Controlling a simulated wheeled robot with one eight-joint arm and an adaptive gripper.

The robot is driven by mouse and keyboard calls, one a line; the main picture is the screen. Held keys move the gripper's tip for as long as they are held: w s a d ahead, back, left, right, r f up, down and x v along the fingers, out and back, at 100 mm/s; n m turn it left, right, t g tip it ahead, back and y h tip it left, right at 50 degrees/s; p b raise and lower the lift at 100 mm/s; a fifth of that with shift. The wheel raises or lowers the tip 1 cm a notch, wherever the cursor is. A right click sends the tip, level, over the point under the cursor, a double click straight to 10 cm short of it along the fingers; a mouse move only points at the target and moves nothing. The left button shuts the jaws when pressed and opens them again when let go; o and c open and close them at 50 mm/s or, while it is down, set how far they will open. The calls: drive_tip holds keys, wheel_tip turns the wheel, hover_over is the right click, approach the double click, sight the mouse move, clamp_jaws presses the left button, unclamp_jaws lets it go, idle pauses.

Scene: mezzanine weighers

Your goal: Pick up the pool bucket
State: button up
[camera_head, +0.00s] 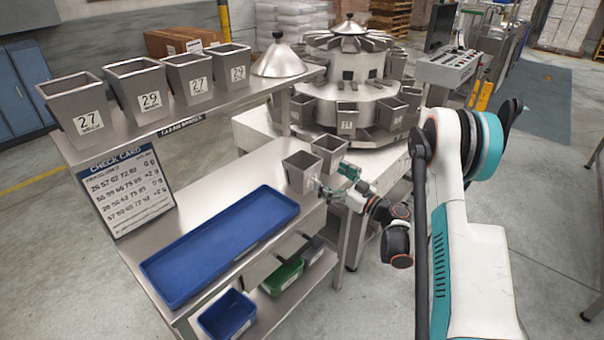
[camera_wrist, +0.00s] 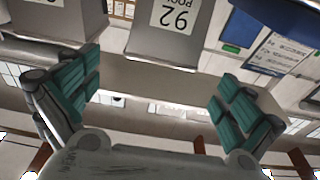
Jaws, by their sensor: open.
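Two grey metal buckets stand on the steel bench beside my gripper. The nearer bucket (camera_head: 299,170) appears at the top middle of the wrist view (camera_wrist: 163,44); its white label is upside down there and seems to read POOL with a two-digit number. The other bucket (camera_head: 329,152) stands just behind it, and shows at the upper left of the wrist view (camera_wrist: 60,22). My gripper (camera_head: 332,182) is at the bench's right edge, close to the buckets. Its teal fingers are spread and empty in the wrist view (camera_wrist: 157,80); the labelled bucket is beyond them.
A blue tray (camera_head: 160,284) lies on the bench, left of the buckets. The upper shelf (camera_head: 215,108) holds several numbered buckets and a metal cone (camera_head: 279,62). The multi-head weigher (camera_head: 347,88) stands behind. Blue and green bins (camera_head: 283,277) sit below the bench.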

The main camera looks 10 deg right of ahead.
sight(315, 167)
drive_tip(key=b+x, duration=0.1)
drive_tip(key=x, duration=0.6)
drive_tip(key=b+x, duration=0.2)
drive_tip(key=x, duration=0.1)
drive_tip(key=shift+a+f, duration=0.2)
drive_tip(key=shift+f, duration=0.15)
drive_tip(key=shift+w+a+r, duration=0.25)
drive_tip(key=shift+w+a, duration=0.05)
drive_tip(key=shift+w, duration=0.15)
drive_tip(key=shift+c, duration=0.6)
drive_tip(key=c, duration=1.1)
